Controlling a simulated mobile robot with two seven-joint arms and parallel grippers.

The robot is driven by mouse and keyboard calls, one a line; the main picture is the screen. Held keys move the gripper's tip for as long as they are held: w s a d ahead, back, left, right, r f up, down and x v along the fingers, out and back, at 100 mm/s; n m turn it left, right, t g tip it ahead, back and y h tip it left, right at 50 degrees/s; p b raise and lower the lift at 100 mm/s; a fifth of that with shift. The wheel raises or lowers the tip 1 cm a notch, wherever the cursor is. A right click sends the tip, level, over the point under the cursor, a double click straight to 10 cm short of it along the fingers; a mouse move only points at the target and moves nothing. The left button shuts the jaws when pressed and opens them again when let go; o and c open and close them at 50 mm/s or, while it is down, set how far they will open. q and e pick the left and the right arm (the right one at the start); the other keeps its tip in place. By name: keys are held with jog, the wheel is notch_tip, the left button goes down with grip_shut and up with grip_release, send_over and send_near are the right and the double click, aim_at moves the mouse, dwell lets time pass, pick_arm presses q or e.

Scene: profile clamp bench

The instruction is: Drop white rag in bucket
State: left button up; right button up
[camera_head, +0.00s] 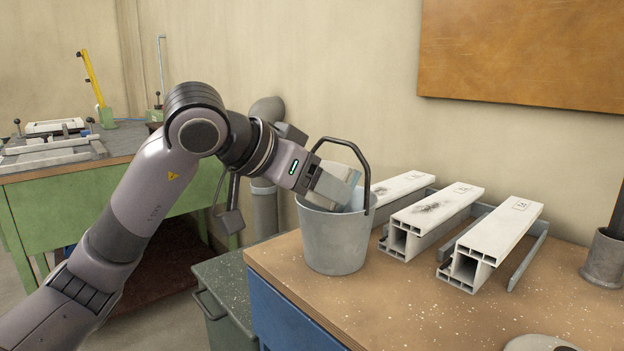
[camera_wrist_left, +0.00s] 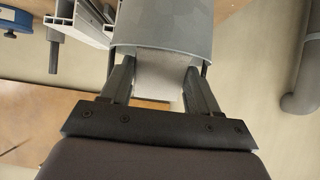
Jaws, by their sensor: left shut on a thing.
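The grey bucket (camera_head: 335,240) stands upright at the left end of the bench, its dark handle raised. My left gripper (camera_head: 337,188) reaches in from the left, with its fingers over the bucket's mouth at the rim. In the left wrist view a white rag (camera_wrist_left: 160,72) lies between the two fingers, which are shut on it. The bucket (camera_wrist_left: 165,22) lies just beyond the fingertips there. In the head view the fingers and the bucket's wall mostly hide the rag. My right gripper is in neither view.
White window profiles (camera_head: 430,209) lie on the wooden bench top (camera_head: 400,300) right of the bucket. A dark cylindrical pot (camera_head: 604,258) stands at the far right. A green bench (camera_head: 60,200) stands at the left. The bench front is mostly clear.

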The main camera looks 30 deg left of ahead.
pick_arm(q)
jog(key=shift+f, duration=0.1)
jog(key=o, duration=1)
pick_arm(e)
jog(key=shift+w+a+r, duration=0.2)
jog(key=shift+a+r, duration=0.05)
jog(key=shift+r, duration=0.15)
pick_arm(q)
jog(key=v, duration=0.7)
jog(key=shift+p, duration=0.4)
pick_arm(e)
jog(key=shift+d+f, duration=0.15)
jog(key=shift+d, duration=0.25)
pick_arm(q)
jog(key=shift+s, duration=0.15)
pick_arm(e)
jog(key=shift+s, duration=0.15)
